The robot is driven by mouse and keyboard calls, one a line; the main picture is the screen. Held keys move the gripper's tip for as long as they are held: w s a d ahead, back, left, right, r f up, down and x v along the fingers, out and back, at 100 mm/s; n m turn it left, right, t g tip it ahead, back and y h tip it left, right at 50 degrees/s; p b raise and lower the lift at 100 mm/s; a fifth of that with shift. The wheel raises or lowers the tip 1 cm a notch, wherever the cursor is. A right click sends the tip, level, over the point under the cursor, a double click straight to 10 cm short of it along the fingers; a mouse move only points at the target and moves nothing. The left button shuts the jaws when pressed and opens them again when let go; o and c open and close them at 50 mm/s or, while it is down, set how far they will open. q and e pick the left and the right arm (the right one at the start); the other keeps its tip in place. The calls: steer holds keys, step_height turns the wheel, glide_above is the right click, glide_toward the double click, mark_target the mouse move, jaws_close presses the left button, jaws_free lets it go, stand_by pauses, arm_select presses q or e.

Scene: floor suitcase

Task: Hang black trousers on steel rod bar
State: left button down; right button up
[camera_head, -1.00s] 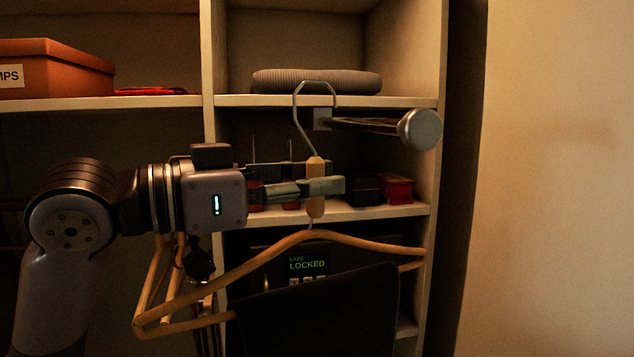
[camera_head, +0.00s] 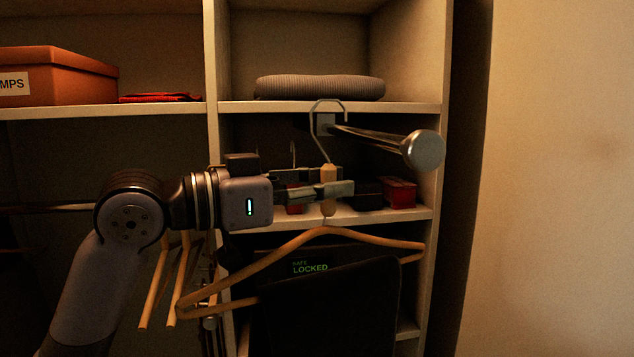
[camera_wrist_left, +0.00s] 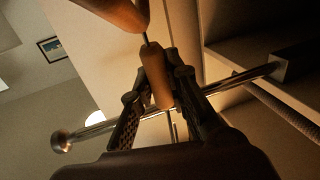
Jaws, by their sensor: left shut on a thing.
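The black trousers (camera_head: 335,308) hang folded over a wooden hanger (camera_head: 262,258) with a metal hook (camera_head: 316,135). My left gripper (camera_head: 328,190) is shut on the hanger's wooden neck, and it also shows in the left wrist view (camera_wrist_left: 158,92) with the neck between its fingers. The steel rod bar (camera_head: 385,140) sticks out from the shelf unit and ends in a round cap. The hook's top overlaps the rod's mounting end in the head view. I cannot tell whether hook and rod touch. In the left wrist view the rod (camera_wrist_left: 232,85) passes behind the fingers. My right gripper is out of view.
A safe (camera_head: 300,268) reading LOCKED stands behind the trousers. A grey ribbed cushion (camera_head: 320,88), small red and dark boxes (camera_head: 399,193) and an orange box (camera_head: 55,75) sit on shelves. Other wooden hangers (camera_head: 165,285) hang at lower left. The vertical divider (camera_head: 211,60) stands near my wrist.

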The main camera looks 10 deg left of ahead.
arm_select(q)
steer(key=shift+w+d+r+p, duration=0.1)
steer(key=shift+w+d+p, duration=0.15)
steer(key=shift+d, duration=0.35)
steer(key=shift+w+d+p, duration=0.1)
steer(key=shift+d+p, duration=0.15)
steer(key=shift+d, duration=0.35)
steer(key=shift+w+d, duration=0.1)
steer(key=shift+d, duration=0.15)
steer(key=shift+w+d+f+b, duration=0.1)
steer(key=shift+d+f+b, duration=0.15)
steer(key=shift+f, duration=0.4)
steer(key=shift+d+f+b, duration=0.15)
steer(key=shift+f+b, duration=0.2)
steer(key=shift+f, duration=0.25)
steer(key=shift+f, duration=0.35)
steer(key=c, duration=1.6)
jaws_free()
steer(key=shift+o, duration=0.6)
steer(key=shift+f, duration=0.15)
